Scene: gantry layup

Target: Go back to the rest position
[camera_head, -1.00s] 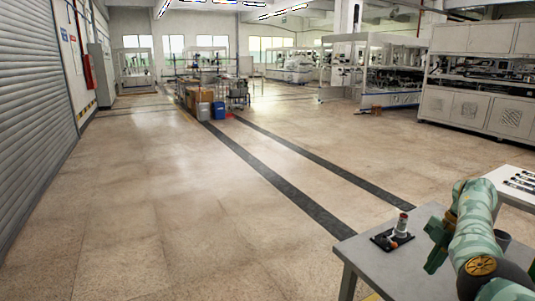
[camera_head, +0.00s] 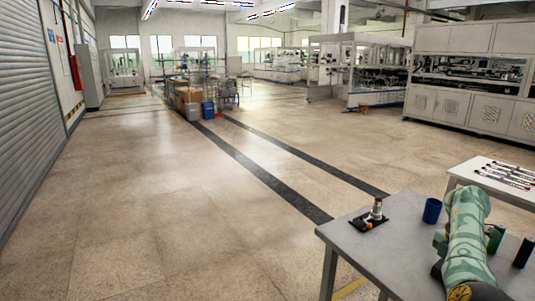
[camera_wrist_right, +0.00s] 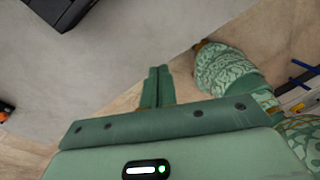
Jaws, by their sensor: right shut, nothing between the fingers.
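My right arm reaches over the grey table (camera_head: 400,262) at the lower right of the head view. In the right wrist view my right gripper (camera_wrist_right: 156,88) is shut and empty, its two green fingers side by side. They show against the floor beside a grey surface, apart from any object. In the head view the gripper's fingers cannot be made out clearly. My left gripper is in neither view.
On the table are a black tray (camera_head: 362,224) with a small upright part (camera_head: 377,208), a blue cup (camera_head: 432,210) and a dark cup (camera_head: 523,252). A white table (camera_head: 480,166) with several slim items stands behind. Open floor lies left.

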